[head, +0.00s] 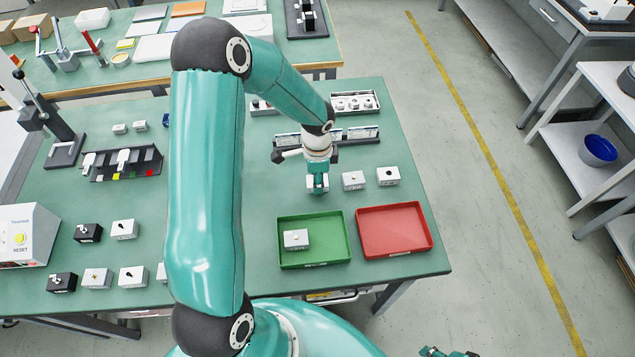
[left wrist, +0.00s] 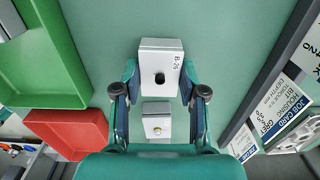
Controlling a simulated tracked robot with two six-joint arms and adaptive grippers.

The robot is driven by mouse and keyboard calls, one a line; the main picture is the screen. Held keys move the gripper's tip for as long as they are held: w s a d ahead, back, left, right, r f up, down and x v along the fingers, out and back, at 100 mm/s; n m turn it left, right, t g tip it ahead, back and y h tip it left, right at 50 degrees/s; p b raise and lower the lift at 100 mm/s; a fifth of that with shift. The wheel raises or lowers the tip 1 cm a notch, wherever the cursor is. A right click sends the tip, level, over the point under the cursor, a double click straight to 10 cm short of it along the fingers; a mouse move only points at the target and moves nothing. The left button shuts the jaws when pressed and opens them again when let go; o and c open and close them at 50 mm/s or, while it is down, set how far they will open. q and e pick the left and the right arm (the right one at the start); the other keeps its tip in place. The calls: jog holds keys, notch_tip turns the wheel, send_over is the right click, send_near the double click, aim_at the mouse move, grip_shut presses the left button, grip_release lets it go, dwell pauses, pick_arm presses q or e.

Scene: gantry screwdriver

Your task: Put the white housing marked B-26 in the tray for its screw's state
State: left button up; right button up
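The white housing marked B-26 (left wrist: 160,65) is between the fingers of my left gripper (left wrist: 160,91). The fingers look closed on its two sides, and it looks nearer the camera than the other housing, so apparently off the table. A dark round spot shows on its top, with no bright screw head visible. In the head view my left gripper (head: 317,180) is behind the green tray (head: 285,259). The red tray (head: 370,247) is right of the green one and looks empty. Part of my right gripper (head: 445,352) shows at the bottom edge; its fingers are unclear.
A white housing (head: 296,239) lies in the green tray. Two white housings (head: 353,180) (head: 387,176) stand right of my left gripper; the nearer has a brass screw. Card racks (head: 357,134) stand behind. Several black and white housings (head: 97,279) stand on the left.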

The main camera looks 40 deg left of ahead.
pick_arm(q)
grip_shut()
jog(key=shift+r+p, duration=2.25)
jog(key=shift+r, duration=0.75)
